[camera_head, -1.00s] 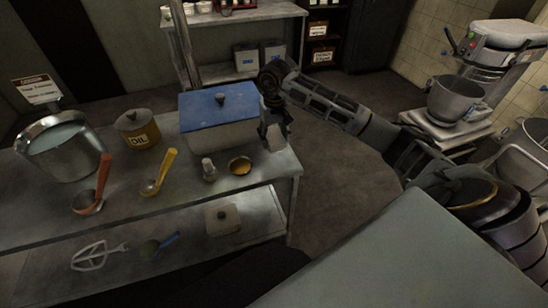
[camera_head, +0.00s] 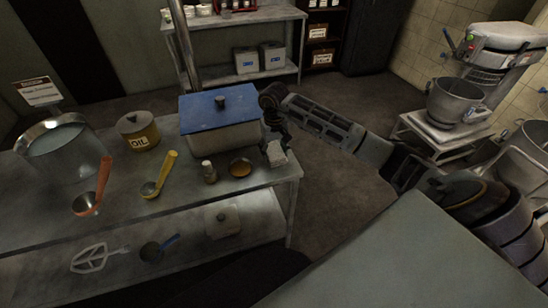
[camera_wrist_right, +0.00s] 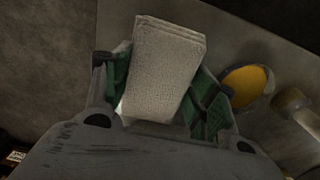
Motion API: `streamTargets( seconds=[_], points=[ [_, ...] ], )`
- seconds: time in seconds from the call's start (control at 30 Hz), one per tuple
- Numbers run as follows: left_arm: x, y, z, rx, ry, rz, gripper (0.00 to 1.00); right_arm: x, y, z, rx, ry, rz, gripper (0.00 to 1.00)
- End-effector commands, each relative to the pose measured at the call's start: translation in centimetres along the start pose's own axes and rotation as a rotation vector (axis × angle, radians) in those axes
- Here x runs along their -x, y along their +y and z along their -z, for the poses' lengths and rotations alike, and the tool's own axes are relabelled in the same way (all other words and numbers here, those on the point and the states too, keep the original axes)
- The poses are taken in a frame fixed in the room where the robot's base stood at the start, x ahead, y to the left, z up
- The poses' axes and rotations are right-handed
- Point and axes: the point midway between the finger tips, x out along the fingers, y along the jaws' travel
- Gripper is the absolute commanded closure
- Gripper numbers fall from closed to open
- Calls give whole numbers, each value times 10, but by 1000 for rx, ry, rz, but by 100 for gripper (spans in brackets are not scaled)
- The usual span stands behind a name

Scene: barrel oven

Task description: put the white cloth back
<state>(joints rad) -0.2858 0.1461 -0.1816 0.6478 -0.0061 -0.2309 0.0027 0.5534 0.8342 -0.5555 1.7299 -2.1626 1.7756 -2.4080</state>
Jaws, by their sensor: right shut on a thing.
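The white cloth (camera_head: 276,154) is a small folded stack at the right end of the metal table (camera_head: 262,178), beside the blue-lidded box. My right gripper (camera_head: 272,138) reaches down to it from above. In the right wrist view, the cloth (camera_wrist_right: 162,68) sits between the green-padded fingers of my right gripper (camera_wrist_right: 158,90), which are shut on it. The cloth is at the tabletop or just above it; I cannot tell if it touches. My left gripper is not in view.
The blue-lidded box (camera_head: 220,120) is left of the cloth. A small yellow bowl (camera_head: 240,167) and a shaker (camera_head: 209,172) stand nearby. An oil pot (camera_head: 138,131), ladles and a large pot (camera_head: 65,150) are further left.

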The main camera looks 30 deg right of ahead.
Motion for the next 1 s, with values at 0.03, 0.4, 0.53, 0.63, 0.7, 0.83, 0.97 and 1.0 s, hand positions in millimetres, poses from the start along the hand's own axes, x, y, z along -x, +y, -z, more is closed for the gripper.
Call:
streamTargets(
  seconds=[0.03, 0.4, 0.53, 0.63, 0.7, 0.83, 0.97, 1.0],
  points=[
    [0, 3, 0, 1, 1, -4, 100, -5, 0, -1, 0, -2, 0, 69],
    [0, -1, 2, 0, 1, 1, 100, -32, 0, 0, 0, 0, 0, 69],
    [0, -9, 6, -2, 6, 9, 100, -32, 0, 0, 0, 0, 0, 69],
    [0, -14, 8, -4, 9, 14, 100, -32, 0, 0, 0, 0, 0, 69],
    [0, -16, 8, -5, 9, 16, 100, -33, 0, 0, 0, 0, 0, 69],
    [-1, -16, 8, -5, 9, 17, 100, -34, 0, 0, 0, 0, 0, 69],
    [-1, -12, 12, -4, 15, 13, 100, -34, 0, 0, 1, 1, 1, 69],
    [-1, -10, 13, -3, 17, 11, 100, -35, 0, 0, 1, 1, 1, 69]
  ],
)
